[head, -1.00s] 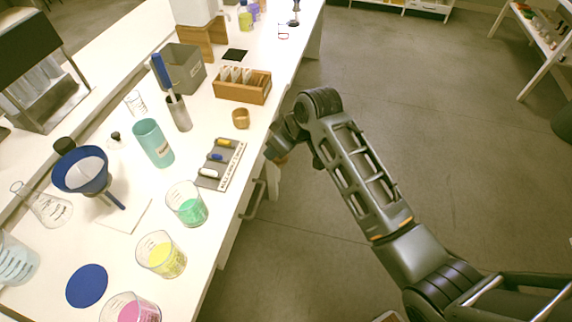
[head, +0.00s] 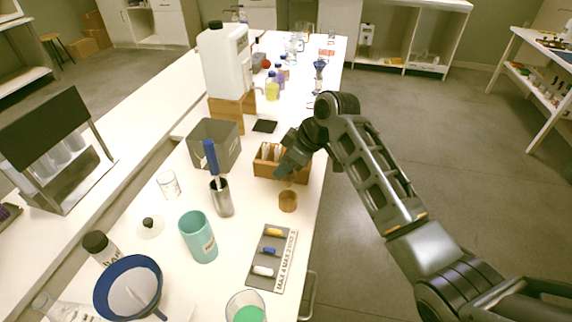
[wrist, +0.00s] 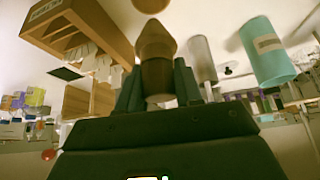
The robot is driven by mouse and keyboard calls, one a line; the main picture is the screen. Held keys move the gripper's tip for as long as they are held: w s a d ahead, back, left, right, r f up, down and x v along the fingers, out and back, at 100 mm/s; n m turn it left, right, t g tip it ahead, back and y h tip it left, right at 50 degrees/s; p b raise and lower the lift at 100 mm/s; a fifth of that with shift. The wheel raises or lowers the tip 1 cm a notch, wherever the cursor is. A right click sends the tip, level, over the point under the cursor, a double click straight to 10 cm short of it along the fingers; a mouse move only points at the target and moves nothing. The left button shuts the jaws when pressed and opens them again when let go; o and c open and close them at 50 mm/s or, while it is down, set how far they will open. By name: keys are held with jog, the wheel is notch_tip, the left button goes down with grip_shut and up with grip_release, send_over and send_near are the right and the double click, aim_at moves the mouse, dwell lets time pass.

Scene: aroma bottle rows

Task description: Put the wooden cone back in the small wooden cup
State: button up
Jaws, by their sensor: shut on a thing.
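The wooden cone (wrist: 156,42) is clamped between the fingers of my gripper (wrist: 157,88) in the wrist view, its tapered end pointing out beyond the fingertips. The small wooden cup (head: 288,202) stands on the white bench near its right edge in the head view. It also shows partly at the top of the wrist view (wrist: 150,5), beyond the cone's tip and apart from it. In the head view my gripper (head: 284,170) is just behind the cup, in front of the wooden box; the cone is hard to make out there.
The wooden box of cards (head: 265,168) stands close behind my gripper. A grey bin (head: 215,146), a steel holder (head: 221,198) with a blue-handled tool and a teal cup (head: 198,238) stand left. A grey tray with colored bars (head: 272,258) lies in front of the cup.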

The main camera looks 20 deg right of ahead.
aim_at(295, 177)
jog(key=shift+f+b, duration=2.65)
jog(key=shift+f, duration=1.25)
jog(key=o, duration=1.1)
jog(key=shift+r, duration=0.15)
jog(key=v, duration=0.7)
jog(key=shift+s+d+r, duration=0.15)
jog(key=shift+s+r, duration=0.05)
jog(key=shift+r, duration=0.05)
